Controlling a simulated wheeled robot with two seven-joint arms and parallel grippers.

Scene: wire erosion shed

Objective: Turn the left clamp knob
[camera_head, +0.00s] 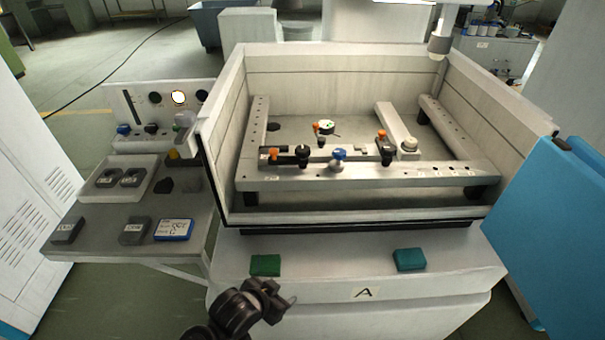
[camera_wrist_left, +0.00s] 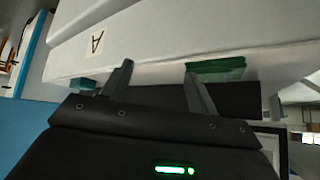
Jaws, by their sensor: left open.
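The left clamp (camera_head: 303,153), with a dark knob, sits on the front rail (camera_head: 360,175) inside the machine tub. A similar right clamp (camera_head: 385,150) with an orange piece stands farther right on the rail. A blue-and-white knob (camera_head: 339,156) is between them. My left gripper (camera_head: 280,292) is in front of the machine, well below and nearer than the left clamp, beside the front ledge. Its two fingers (camera_wrist_left: 158,72) are apart with nothing between them in the left wrist view. The clamps are not seen in that view. My right gripper is not in view.
The tub's front wall (camera_head: 350,218) stands between gripper and clamps. A side table (camera_head: 95,240) at left holds trays and small parts.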

